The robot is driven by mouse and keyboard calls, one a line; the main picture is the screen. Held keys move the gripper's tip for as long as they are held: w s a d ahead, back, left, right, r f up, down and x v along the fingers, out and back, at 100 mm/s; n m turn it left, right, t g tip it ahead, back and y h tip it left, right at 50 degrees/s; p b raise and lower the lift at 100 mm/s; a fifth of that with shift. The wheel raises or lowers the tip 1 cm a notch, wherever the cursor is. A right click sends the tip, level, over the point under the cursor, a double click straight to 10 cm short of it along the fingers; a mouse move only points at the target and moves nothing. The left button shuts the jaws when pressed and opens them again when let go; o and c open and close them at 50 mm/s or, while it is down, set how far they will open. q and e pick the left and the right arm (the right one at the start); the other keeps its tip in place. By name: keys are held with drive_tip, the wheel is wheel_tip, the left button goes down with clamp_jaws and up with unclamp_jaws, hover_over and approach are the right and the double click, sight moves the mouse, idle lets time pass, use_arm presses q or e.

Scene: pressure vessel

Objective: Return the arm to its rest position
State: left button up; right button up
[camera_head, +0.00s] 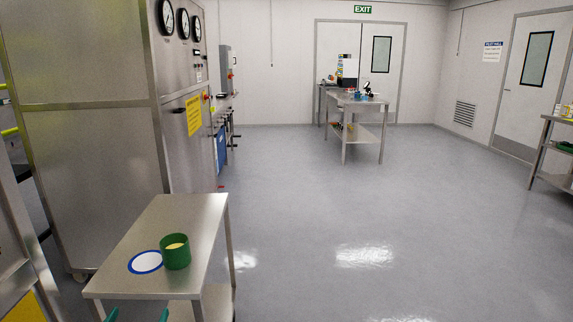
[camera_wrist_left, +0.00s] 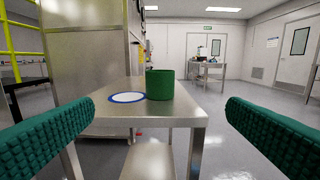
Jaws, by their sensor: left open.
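My left gripper (camera_wrist_left: 152,140) is open and empty, its two green ribbed fingers wide apart in the left wrist view. In the head view only the green fingertips of my left gripper (camera_head: 138,315) show at the bottom edge, in front of the steel table. The right gripper is in neither view. A white disc with a blue rim (camera_head: 146,262) lies beside the cup.
A large steel cabinet with gauges (camera_head: 105,150) stands behind the table on the left. A second steel table (camera_head: 358,104) with several items stands near the double doors. Another table (camera_head: 552,150) is at the right edge. The grey floor (camera_head: 400,220) between is clear.

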use_arm(q)
drive_tip(key=s+f+g+p, duration=0.25)
drive_tip(key=f+g, duration=0.25)
drive_tip(key=f, duration=1.4)
drive_tip(key=s+d+f+m+g, duration=0.1)
drive_tip(key=s+f+g, duration=0.1)
drive_tip(key=s+f, duration=0.4)
drive_tip(key=s+d+f+g, duration=0.15)
drive_tip(key=s+f, duration=0.25)
drive_tip(key=f, duration=0.5)
drive_tip(key=s+d+f+g+p, duration=0.1)
drive_tip(key=s+f, duration=0.4)
drive_tip(key=s, duration=0.6)
drive_tip(key=s+d+f+m+g+p, duration=0.1)
drive_tip(key=s+f+g, duration=0.3)
drive_tip(key=s, duration=0.7)
drive_tip(key=s+d+f+m+g+h+p, duration=0.1)
drive_tip(key=s+d+f+g, duration=0.2)
drive_tip(key=s+f, duration=0.3)
drive_tip(key=s, duration=0.5)
drive_tip(key=shift+s+d+f, duration=0.2)
drive_tip(key=shift+d+f, duration=0.1)
drive_tip(key=shift+f, duration=0.1)
drive_tip(key=shift+g, duration=0.25)
drive_tip(key=shift+c, duration=0.6)
